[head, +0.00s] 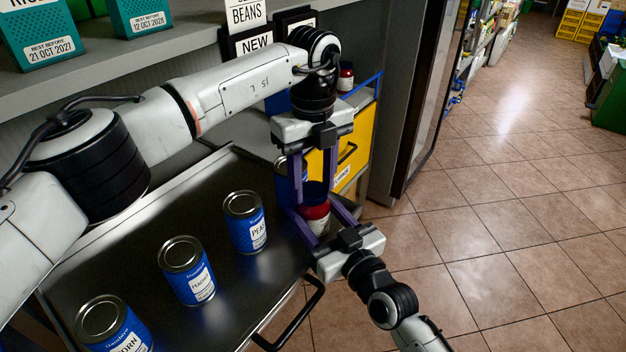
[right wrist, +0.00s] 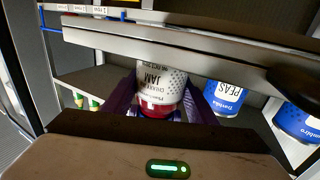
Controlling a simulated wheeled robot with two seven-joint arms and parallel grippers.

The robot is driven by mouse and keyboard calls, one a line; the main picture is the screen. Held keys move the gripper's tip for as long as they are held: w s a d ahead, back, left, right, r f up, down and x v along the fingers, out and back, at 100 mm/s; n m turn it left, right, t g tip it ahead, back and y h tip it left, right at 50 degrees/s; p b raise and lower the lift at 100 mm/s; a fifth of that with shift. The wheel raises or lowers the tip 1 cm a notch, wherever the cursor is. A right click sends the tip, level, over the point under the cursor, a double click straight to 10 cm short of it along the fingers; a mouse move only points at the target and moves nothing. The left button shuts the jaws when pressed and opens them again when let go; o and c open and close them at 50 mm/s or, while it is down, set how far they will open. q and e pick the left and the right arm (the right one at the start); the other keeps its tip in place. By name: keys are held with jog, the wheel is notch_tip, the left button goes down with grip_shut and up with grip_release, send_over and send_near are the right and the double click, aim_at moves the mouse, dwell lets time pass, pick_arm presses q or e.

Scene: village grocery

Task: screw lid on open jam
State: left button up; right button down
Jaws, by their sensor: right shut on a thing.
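The jam jar (head: 317,220), red above a white label, stands upright in my right gripper (head: 318,213). The gripper's purple fingers are shut on its sides, beside the tray's right edge. The jar also shows upside down in the right wrist view (right wrist: 161,80). My left gripper (head: 314,190) points down from above, its purple fingers well apart, with their tips around or just above the jar's top. Something dark blue shows between these fingers; I cannot tell whether it is a lid or part of the background. The jar's mouth is hidden.
Several blue cans, one labelled peas (head: 246,222), stand on the dark metal tray (head: 235,310), which has a black handle (head: 297,318). A yellow crate (head: 357,135) is behind my grippers. Another small red jar (head: 346,78) stands further back. Tiled floor lies free on the right.

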pick_arm(q)
jog(key=m, duration=0.4)
jog(key=shift+c, duration=0.6)
jog(key=m, duration=0.8)
jog(key=shift+m, duration=0.4)
jog(key=m, duration=0.5)
jog(key=o, duration=1.3)
jog(key=shift+c, duration=0.2)
notch_tip(320, 180, up, 12)
